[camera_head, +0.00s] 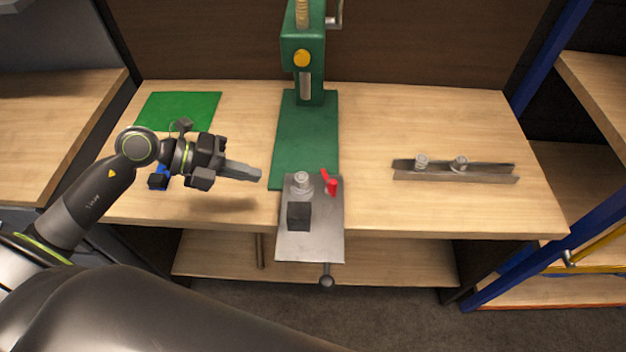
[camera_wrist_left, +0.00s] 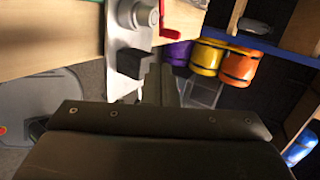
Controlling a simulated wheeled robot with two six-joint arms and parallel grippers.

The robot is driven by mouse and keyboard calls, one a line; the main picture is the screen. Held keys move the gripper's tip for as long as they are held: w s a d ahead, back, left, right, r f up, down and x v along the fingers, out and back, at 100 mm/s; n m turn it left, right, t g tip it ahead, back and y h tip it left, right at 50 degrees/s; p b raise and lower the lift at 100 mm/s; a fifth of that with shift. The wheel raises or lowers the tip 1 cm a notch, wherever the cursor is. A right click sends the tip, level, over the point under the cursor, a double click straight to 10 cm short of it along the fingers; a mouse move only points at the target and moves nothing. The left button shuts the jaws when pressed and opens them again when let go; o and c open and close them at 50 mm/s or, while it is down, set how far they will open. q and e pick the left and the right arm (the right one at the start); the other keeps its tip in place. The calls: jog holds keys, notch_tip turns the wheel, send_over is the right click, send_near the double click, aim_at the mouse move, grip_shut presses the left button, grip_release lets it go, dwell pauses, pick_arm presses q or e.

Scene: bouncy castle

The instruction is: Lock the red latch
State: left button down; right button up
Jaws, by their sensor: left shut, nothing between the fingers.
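The red latch (camera_head: 331,185) is a small red lever on a grey metal plate (camera_head: 325,245) at the front of the workbench. It also shows at the top of the left wrist view (camera_wrist_left: 178,20). A round metal knob (camera_head: 302,182) and a black block (camera_head: 299,214) sit on the same plate, left of the latch. My left gripper (camera_head: 257,175) is shut and empty. It hovers left of the plate, its tips pointing right toward the knob, apart from the latch. My right gripper is not in view.
A green press (camera_head: 304,140) stands behind the plate. A green mat (camera_head: 179,111) and a blue object (camera_head: 158,183) lie at left. A metal rail with knobs (camera_head: 455,171) lies at right. Bench space between plate and rail is clear. A blue-framed shelf (camera_head: 540,75) bounds the right.

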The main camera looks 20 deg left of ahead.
aim_at(305, 183)
pick_arm(q)
jog(key=p+x, duration=0.1)
jog(key=x, duration=0.9)
jog(key=shift+w+d+r, duration=0.1)
jog(key=shift+d, duration=0.15)
jog(key=shift+w+d+p, duration=0.2)
jog(key=shift+d+p, duration=0.1)
jog(key=shift+d, duration=0.15)
jog(key=shift+w+d+p, duration=0.2)
jog(key=shift+d+p, duration=0.1)
jog(key=shift+d, duration=0.15)
jog(key=shift+w+d, duration=0.35)
jog(key=shift+d, duration=0.35)
